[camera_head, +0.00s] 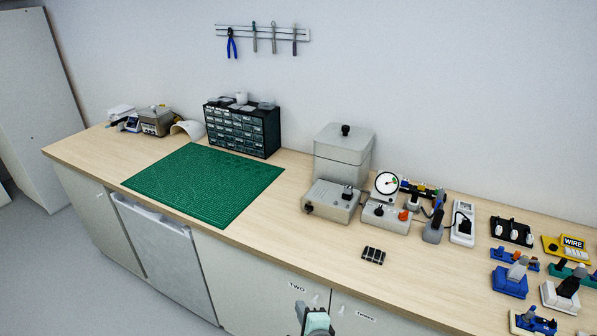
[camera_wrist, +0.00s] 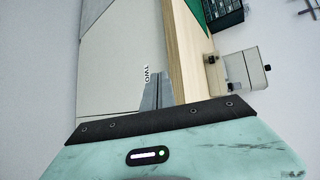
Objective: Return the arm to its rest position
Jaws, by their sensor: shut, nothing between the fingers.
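My gripper (camera_head: 303,309) shows at the bottom edge of the head view, in front of the bench and below its top. It is near the cabinet front labelled "TWO". In the wrist view the grey fingers (camera_wrist: 156,88) are together, with nothing between them. They point toward the cabinet front (camera_wrist: 120,75) and the bench's front edge. Most of my arm is outside the head view.
The wooden bench top (camera_head: 300,225) holds a green mat (camera_head: 205,185), a drawer organiser (camera_head: 242,128), a grey lidded box (camera_head: 343,155), and several devices at right. A small dark slotted piece (camera_head: 373,256) lies near the front edge. The floor in front is clear at left.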

